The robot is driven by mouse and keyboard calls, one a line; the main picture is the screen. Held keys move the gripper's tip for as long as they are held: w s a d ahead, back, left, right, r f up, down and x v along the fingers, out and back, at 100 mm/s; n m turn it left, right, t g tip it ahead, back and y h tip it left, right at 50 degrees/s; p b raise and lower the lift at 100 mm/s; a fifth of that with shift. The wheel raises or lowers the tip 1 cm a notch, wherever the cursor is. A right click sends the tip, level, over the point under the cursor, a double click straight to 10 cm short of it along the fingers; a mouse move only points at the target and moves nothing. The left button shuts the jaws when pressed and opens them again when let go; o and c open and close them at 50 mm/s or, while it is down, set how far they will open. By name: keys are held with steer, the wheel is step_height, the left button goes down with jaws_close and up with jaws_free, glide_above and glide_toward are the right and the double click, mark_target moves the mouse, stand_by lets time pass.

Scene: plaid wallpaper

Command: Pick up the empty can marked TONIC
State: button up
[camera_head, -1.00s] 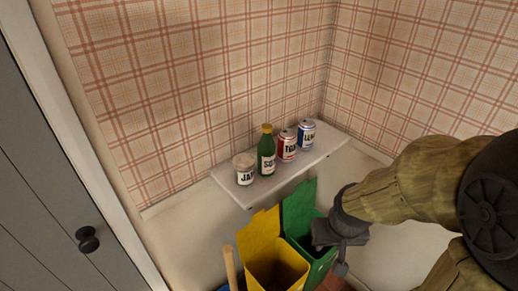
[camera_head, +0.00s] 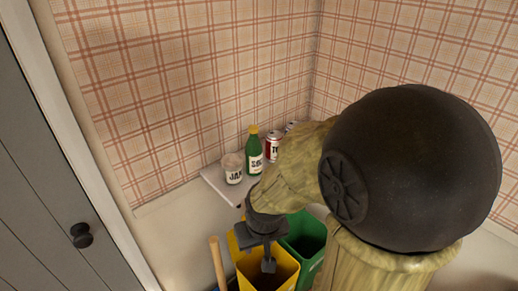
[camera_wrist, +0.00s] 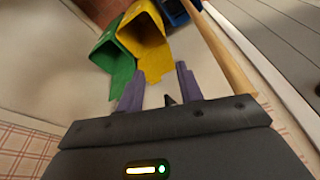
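A red and white can (camera_head: 273,147), its label starting with T, stands upright on the white shelf (camera_head: 217,180). My arm partly hides it, and the rest of its label cannot be read. My gripper (camera_head: 268,264) is below and in front of the shelf, over the yellow bin, pointing down and apart from the can. In the wrist view my gripper (camera_wrist: 160,78) has its two purple fingers spread with nothing between them. No can shows in the wrist view.
A white jar (camera_head: 233,169) and a green bottle (camera_head: 254,150) stand left of the can. Another can (camera_head: 290,126) is mostly hidden behind my arm. Below are a yellow bin (camera_head: 284,273), a green bin (camera_head: 310,233), a blue bin (camera_wrist: 176,12) and a wooden handle (camera_head: 217,262).

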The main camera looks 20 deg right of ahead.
steer(key=shift+a, duration=0.1)
steer(key=shift+o, duration=0.2)
steer(key=o, duration=0.7)
steer(key=w+d+f+t+b, duration=0.2)
steer(key=w+d+t, duration=0.1)
steer(key=w, duration=0.4)
steer(key=shift+w+d+m+h+b, duration=0.3)
steer(key=shift+d+h, duration=0.1)
steer(key=shift+d, duration=0.35)
steer(key=w+d+r+t+b, duration=0.3)
steer(key=w+d+t+b, duration=0.4)
steer(key=w+d+t, duration=0.5)
steer(key=d, duration=0.2)
steer(key=shift+w+d+r+h, duration=0.25)
steer(key=shift+w+d+h, duration=0.15)
